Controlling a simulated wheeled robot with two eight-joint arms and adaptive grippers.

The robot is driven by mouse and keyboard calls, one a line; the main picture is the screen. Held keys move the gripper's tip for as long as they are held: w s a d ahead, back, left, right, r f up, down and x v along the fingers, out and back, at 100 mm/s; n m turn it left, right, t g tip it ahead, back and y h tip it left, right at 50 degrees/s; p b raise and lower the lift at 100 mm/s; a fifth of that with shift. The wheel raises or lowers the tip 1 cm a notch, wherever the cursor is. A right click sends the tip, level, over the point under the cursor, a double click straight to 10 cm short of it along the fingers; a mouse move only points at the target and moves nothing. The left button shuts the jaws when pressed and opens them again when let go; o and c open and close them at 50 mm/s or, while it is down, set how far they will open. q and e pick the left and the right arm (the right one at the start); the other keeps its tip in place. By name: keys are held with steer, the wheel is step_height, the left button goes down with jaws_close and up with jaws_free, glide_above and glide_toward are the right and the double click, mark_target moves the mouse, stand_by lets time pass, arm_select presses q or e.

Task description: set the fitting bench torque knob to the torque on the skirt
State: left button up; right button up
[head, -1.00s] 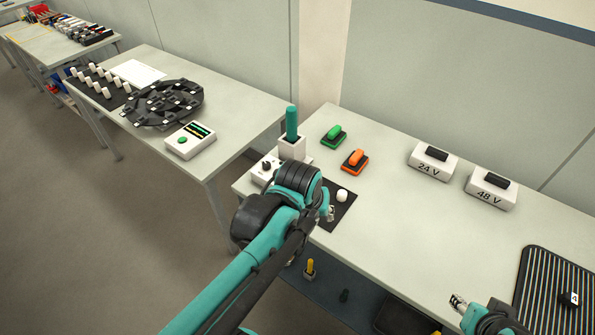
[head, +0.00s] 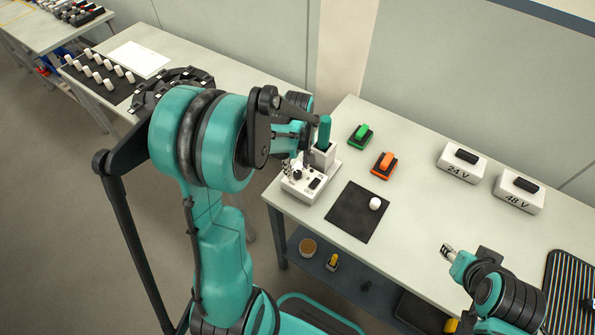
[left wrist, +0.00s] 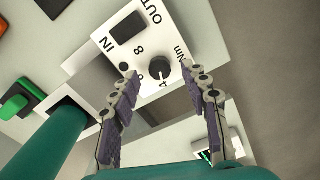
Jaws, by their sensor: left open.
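The fitting bench is a white box (head: 310,187) at the near left corner of the right table, with a black rocker switch (head: 314,183) and a black torque knob (head: 297,175). In the left wrist view the knob (left wrist: 160,67) sits beside a dial with 4, 6, 8 and Nm; its pointer is too small to read surely. My left gripper (head: 292,164) is above the box. In the left wrist view its open fingers (left wrist: 160,80) are on either side of the knob, with gaps. My right gripper (head: 447,250) hangs over the table's front; its jaws are too small to judge.
A teal handle (head: 324,132) stands in a white holder (head: 323,156) close behind the box. A black mat (head: 352,215) with a white cylinder (head: 375,203) lies to the right. Green (head: 360,135) and orange (head: 384,164) switches stand behind. The middle of the table is clear.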

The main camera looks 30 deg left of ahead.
arm_select(q)
step_height(320, 180, down, 2)
jaws_close()
stand_by(0.3)
